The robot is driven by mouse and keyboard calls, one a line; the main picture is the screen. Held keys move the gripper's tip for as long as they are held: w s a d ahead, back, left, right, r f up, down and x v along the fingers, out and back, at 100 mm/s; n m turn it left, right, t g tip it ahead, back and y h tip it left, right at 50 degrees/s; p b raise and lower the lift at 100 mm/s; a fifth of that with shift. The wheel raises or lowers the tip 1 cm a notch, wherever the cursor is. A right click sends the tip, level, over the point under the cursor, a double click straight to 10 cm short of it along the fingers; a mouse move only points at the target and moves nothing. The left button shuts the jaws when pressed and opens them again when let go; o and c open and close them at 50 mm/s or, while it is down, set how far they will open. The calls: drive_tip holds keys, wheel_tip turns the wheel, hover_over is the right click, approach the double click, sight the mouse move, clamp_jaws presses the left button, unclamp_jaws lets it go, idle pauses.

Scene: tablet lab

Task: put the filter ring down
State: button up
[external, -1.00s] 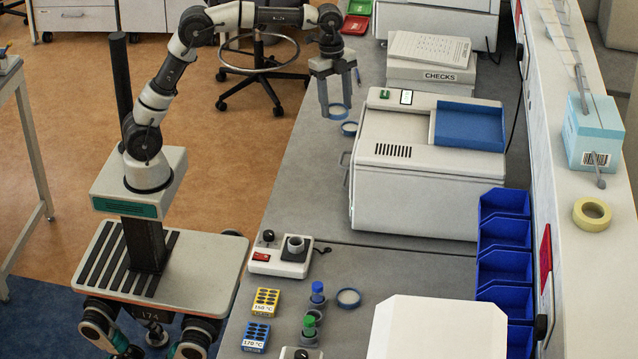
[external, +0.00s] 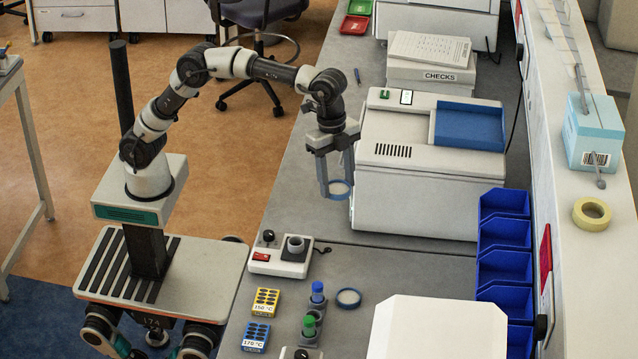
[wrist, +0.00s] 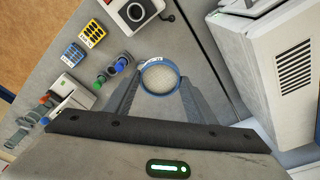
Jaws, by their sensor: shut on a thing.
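The filter ring (external: 341,190) has a blue rim around a pale mesh. My gripper (external: 338,187) is shut on it, with one finger at each side, pointing down over the grey bench left of the white machine. In the wrist view the held ring (wrist: 159,78) lies flat between the two fingertips. I cannot tell exactly how high it is above the bench. A second blue-rimmed ring (external: 349,298) lies on the bench nearer the front, right of the vials.
The white machine (external: 400,190) stands close to the right of my gripper. A small device with a black knob (external: 281,256), yellow block (external: 266,301), blue block (external: 256,336) and capped vials (external: 317,292) stand nearer the front. Blue bins (external: 503,270) line the right. Bench around the gripper is bare.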

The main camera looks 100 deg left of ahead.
sight(337, 267)
wheel_tip(337, 267, down, 25)
drive_tip(key=shift+f, duration=0.2)
drive_tip(key=shift+b, duration=0.3)
drive_tip(key=shift+f, duration=0.1)
drive_tip(key=o, duration=1)
